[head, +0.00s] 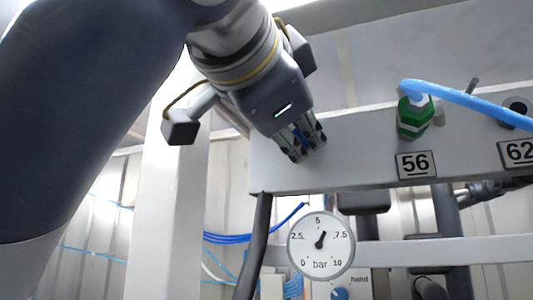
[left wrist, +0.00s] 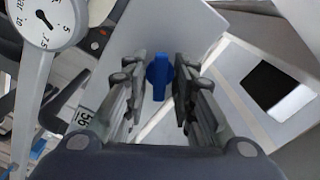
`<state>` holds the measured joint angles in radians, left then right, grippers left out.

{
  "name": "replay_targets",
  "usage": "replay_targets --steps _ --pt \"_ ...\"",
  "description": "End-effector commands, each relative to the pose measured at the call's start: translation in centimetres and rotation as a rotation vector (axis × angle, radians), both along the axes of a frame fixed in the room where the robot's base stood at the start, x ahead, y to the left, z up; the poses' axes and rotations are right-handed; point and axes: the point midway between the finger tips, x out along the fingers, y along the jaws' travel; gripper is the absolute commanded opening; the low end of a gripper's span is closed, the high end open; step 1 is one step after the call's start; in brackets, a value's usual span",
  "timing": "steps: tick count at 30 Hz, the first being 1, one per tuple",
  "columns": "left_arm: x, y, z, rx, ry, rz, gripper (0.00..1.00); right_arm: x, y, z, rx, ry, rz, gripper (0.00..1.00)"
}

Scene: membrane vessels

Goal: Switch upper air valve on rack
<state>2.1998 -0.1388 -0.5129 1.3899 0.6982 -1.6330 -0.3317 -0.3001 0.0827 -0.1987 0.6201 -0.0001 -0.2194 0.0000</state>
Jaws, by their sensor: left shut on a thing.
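My left gripper (head: 303,142) comes down from the top and is at the left end of the white rack beam (head: 350,150). A small blue valve handle (left wrist: 158,76) stands between its two fingers in the left wrist view, and the gripper is shut on it. In the head view only a bit of blue shows between the fingers; most of the handle is hidden by them. The left gripper's fingers also show in the left wrist view (left wrist: 160,92). My right gripper is not in view.
A green fitting (head: 414,118) with a blue hose (head: 465,100) stands right of the gripper, above label 56 (head: 416,165). A pressure gauge (head: 320,246) hangs below, its needle just right of 5. A blue knob (head: 340,294) marked "hand" sits lower. A dark hose (head: 255,245) runs down.

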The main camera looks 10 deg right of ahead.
Motion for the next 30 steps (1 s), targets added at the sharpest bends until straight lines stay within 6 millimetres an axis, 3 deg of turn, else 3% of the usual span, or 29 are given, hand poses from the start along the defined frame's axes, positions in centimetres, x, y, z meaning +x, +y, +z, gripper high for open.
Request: replay_targets --steps 15,30 --pt "0.0 0.0 0.2 0.341 -0.234 0.001 0.01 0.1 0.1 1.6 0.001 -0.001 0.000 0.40" --pt "0.0 0.0 0.1 0.450 -0.309 0.000 0.01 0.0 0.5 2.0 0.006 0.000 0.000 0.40"
